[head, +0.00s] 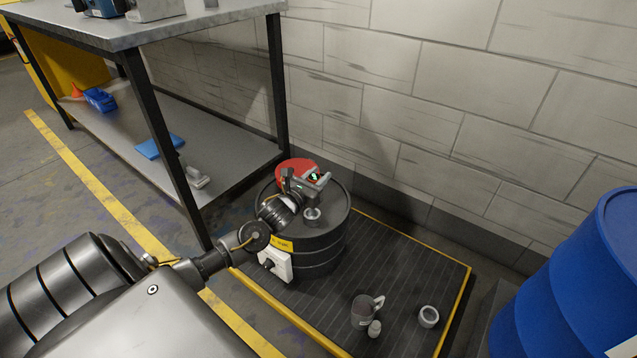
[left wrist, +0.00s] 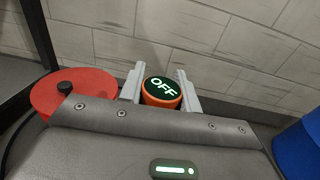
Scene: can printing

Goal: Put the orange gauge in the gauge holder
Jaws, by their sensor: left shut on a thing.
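The orange gauge (left wrist: 161,92) has a dark round face that reads OFF in green. In the left wrist view it sits between the two grey fingers of my left gripper (left wrist: 157,82), which is shut on it. In the head view my left gripper (head: 319,178) is above the top of a dark drum (head: 318,240), and the gauge (head: 314,176) shows only as a small dark and green spot. A small grey round fitting (head: 312,214) stands on the drum top below the gripper; I cannot tell for sure whether it is the gauge holder. My right gripper is out of view.
A red disc (head: 294,170) lies at the back of the drum top. A metal workbench (head: 140,35) stands to the left and a blue barrel (head: 575,285) to the right. A mug (head: 363,312) and small grey pieces lie on the dark mat (head: 405,270). A block wall is behind.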

